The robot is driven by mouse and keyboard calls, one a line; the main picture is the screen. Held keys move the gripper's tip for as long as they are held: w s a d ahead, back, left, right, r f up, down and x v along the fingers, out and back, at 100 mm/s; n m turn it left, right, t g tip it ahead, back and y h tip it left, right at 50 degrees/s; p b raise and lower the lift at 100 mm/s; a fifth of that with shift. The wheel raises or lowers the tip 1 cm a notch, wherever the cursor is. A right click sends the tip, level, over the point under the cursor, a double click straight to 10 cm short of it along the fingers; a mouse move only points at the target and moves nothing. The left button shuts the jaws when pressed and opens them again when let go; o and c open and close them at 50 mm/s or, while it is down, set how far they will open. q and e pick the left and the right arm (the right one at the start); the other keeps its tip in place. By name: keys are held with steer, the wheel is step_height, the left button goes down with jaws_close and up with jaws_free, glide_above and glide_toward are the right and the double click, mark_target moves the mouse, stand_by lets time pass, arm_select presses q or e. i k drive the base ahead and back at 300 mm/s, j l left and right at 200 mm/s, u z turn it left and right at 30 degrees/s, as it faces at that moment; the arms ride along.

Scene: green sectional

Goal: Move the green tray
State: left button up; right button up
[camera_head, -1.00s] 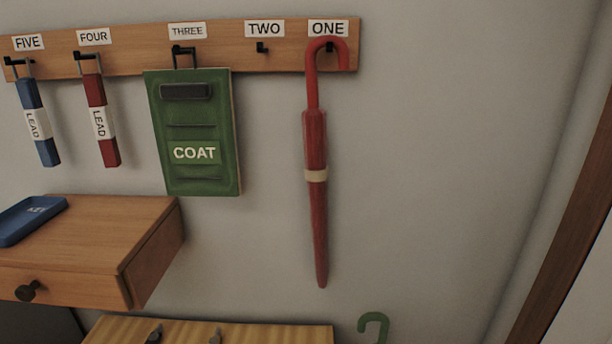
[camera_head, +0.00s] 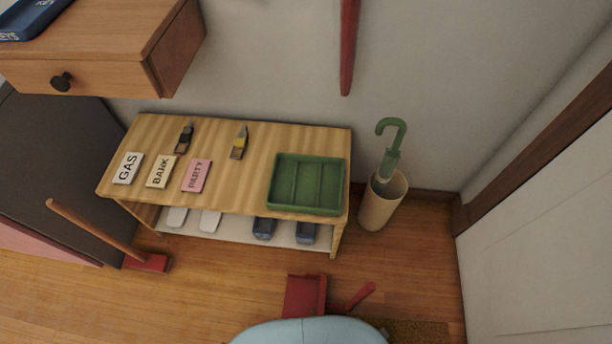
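The green tray (camera_head: 306,184) is a shallow rectangular tray with dividers. It sits on the right end of a low striped wooden bench (camera_head: 235,190), close to its front and right edges. It looks empty. Neither of my grippers shows in the head view.
On the bench lie GAS (camera_head: 128,168), BANK (camera_head: 161,171) and PARTY (camera_head: 196,175) cards and two small tools (camera_head: 239,143). An umbrella stand (camera_head: 382,204) holds a green umbrella (camera_head: 391,150). A red dustpan (camera_head: 304,296) and broom (camera_head: 147,263) lie on the floor. A drawer cabinet (camera_head: 110,75) overhangs left.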

mark_target(311, 185)
steer(key=k+j, duration=0.15)
steer(key=j, duration=0.25)
steer(key=k+j, duration=0.2)
steer(key=j, duration=0.15)
steer(key=k+j, duration=0.15)
steer(key=j, duration=0.25)
steer(key=k+j, duration=0.2)
steer(key=j, duration=0.15)
steer(key=k+j, duration=0.15)
steer(key=j, duration=0.25)
steer(key=l+u, duration=0.05)
